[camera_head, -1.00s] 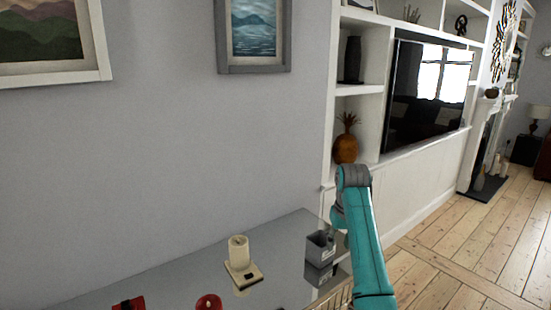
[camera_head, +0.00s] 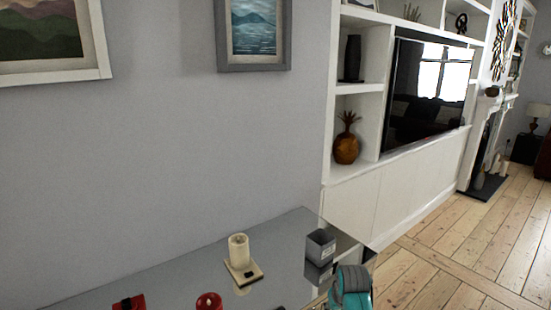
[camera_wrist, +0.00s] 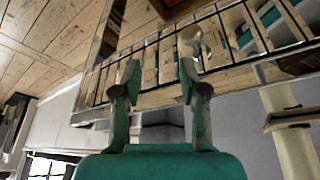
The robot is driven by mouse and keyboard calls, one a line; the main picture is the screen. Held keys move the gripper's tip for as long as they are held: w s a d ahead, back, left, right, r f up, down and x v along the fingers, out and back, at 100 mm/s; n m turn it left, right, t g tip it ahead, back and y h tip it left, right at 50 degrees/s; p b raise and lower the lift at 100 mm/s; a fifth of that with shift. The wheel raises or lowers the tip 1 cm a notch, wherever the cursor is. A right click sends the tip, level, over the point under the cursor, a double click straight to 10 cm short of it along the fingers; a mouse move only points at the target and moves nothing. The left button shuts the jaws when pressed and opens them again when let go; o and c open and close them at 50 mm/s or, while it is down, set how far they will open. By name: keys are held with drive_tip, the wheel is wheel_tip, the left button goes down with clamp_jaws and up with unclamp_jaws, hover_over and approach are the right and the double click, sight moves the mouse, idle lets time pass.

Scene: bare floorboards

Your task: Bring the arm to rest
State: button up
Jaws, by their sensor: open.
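My gripper (camera_wrist: 158,85) shows in the wrist view with its two fingers spread apart and nothing between them. It is open and empty. In the head view only a teal and grey part of my arm shows at the bottom edge, right of the table; the gripper itself is out of that view. The wrist picture is tilted, with floorboards at the upper left.
A glossy grey table (camera_head: 190,262) bears a cream candle on a base (camera_head: 239,252), a grey square cup (camera_head: 320,245) and red items (camera_head: 209,302). White shelving (camera_head: 400,185) with a television (camera_head: 428,90) stands behind. Bare floorboards (camera_head: 450,260) lie open at the right.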

drive_tip(key=s+f+t, duration=0.2)
drive_tip(key=s+f, duration=1.1)
drive_tip(key=s, duration=0.1)
drive_tip(key=s+f+t, duration=0.3)
drive_tip(key=s, duration=1.3)
drive_tip(key=s+r+t, duration=0.1)
drive_tip(key=s+r, duration=0.3)
drive_tip(key=s, duration=0.5)
drive_tip(key=s+r+t, duration=0.2)
drive_tip(key=s+r, duration=0.2)
drive_tip(key=s, duration=0.5)
drive_tip(key=s+r+t, duration=0.1)
drive_tip(key=s+r, duration=0.4)
drive_tip(key=r, duration=0.3)
drive_tip(key=s+r+m+t, duration=0.1)
drive_tip(key=s+r, duration=0.5)
drive_tip(key=r, duration=0.3)
drive_tip(key=shift+s, duration=0.15)
